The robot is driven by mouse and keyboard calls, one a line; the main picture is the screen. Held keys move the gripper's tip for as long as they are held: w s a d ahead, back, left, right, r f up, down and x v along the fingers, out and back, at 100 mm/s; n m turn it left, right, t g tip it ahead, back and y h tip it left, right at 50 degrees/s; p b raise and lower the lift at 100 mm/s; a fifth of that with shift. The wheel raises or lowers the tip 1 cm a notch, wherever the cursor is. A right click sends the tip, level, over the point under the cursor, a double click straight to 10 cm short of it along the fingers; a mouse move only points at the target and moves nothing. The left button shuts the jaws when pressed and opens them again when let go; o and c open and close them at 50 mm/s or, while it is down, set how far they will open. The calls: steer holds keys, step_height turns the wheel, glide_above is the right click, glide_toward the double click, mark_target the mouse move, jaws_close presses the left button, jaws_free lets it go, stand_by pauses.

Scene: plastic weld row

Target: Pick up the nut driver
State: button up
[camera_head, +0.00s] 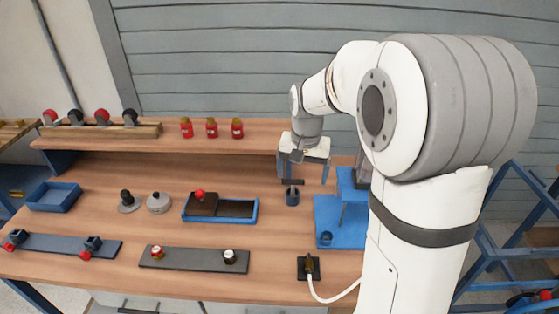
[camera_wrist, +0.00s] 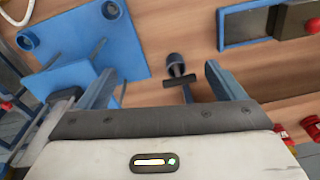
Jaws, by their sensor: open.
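A dark tool with a crossbar, which looks like the nut driver (camera_head: 292,182), stands upright at a small blue cup-shaped holder (camera_head: 292,198) on the bench. In the wrist view the tool (camera_wrist: 181,80) shows its dark crossbar and a shaft, with the round holder (camera_wrist: 176,60) beyond it. My gripper (camera_head: 305,174) is open, above and close to the tool. In the wrist view the tool lies between the two spread fingers (camera_wrist: 161,72), nearer the right one. I see no contact. How the shaft sits in the holder is hidden.
A blue stand (camera_head: 328,232) is just right of the holder. A blue tray (camera_head: 236,210) with a red-knobbed block is to the left. A corded black device (camera_head: 308,267) sits in front.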

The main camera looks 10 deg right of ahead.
mark_target(293, 184)
steer(key=w+f+m, duration=0.1)
steer(key=w+f, duration=0.1)
steer(key=w, duration=0.2)
steer(key=w+f, duration=0.3)
steer(key=w, duration=0.1)
steer(key=w+f+m+g+p, duration=0.1)
steer(key=w+f, duration=0.2)
steer(key=shift+w+m, duration=0.3)
steer(key=shift+w, duration=0.1)
steer(key=f, duration=0.5)
steer(key=f+p, duration=0.1)
steer(key=f, duration=0.2)
steer(key=shift+s+d, duration=0.15)
steer(key=shift+s, duration=0.1)
steer(key=shift+r, duration=0.1)
steer(key=c, duration=1.1)
